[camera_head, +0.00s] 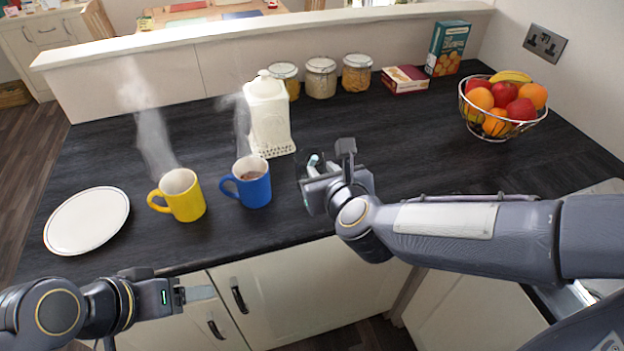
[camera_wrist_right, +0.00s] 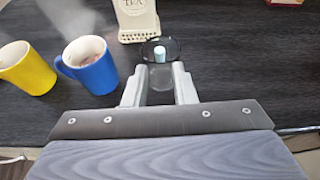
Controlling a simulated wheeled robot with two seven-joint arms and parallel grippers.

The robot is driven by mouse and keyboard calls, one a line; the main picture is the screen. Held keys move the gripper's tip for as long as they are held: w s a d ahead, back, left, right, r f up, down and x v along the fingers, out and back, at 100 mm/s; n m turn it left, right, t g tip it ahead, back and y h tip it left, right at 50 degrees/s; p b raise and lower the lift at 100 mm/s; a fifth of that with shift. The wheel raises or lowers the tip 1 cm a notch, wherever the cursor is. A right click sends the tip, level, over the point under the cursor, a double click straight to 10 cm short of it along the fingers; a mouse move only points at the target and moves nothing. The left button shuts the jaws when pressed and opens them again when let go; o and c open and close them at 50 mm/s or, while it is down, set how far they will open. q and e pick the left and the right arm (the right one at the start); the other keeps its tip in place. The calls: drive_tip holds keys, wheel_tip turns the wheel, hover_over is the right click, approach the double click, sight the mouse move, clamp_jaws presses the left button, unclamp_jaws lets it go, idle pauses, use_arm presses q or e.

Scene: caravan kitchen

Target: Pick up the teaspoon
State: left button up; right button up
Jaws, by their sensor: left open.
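I cannot clearly make out a teaspoon in either view. A small item with a pale blue tip (camera_wrist_right: 159,53) and a dark round rim shows at the fingertips of my right gripper (camera_wrist_right: 158,80) in the wrist view; its pale tip (camera_head: 313,160) also shows in the head view. I cannot tell what it is. My right gripper (camera_head: 326,172) is over the counter, right of the blue mug, with its fingers apart. Whether they touch the item is unclear. My left gripper (camera_head: 197,294) is open and empty in front of the counter edge.
A steaming blue mug (camera_head: 253,187) and yellow mug (camera_head: 181,197) stand left of my right gripper. A white tea canister (camera_head: 268,115) is behind. A plate (camera_head: 87,221) lies left, a fruit basket (camera_head: 503,125) right. Jars line the back. The counter's right-middle is clear.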

sight(314, 163)
drive_tip(key=w+f, duration=0.1)
drive_tip(key=w, duration=0.1)
drive_tip(key=w+a+f+m, duration=0.1)
drive_tip(key=w, duration=0.2)
drive_tip(key=w+a+f+m+p, duration=0.1)
drive_tip(key=w, duration=0.1)
drive_tip(key=shift+w+f+h, duration=0.15)
drive_tip(key=shift+f+h, duration=0.15)
drive_tip(key=shift+f, duration=0.05)
clamp_jaws()
